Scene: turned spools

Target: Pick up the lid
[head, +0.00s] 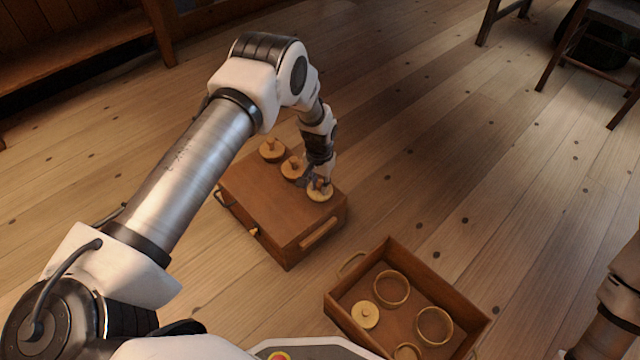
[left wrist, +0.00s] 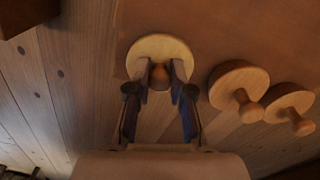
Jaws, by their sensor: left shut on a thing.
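A pale round wooden lid (head: 320,195) with a small knob is at the right corner of a brown wooden chest's top (head: 262,193). My left gripper (head: 318,182) comes down over this lid and is shut on its knob. In the left wrist view the lid (left wrist: 160,48) lies just beyond my left fingertips (left wrist: 160,76), with the darker knob between them. I cannot tell whether the lid touches the chest. Two similar knobbed discs stand beside it, a middle one (head: 292,168) and a far one (head: 271,151). My right gripper is out of view.
An open wooden tray (head: 400,249) stands on the floor at the lower right, holding several rings and a pale disc (head: 365,315). The chest has a front handle (head: 320,233). Dark chairs (head: 600,40) stand far right. The plank floor between is clear.

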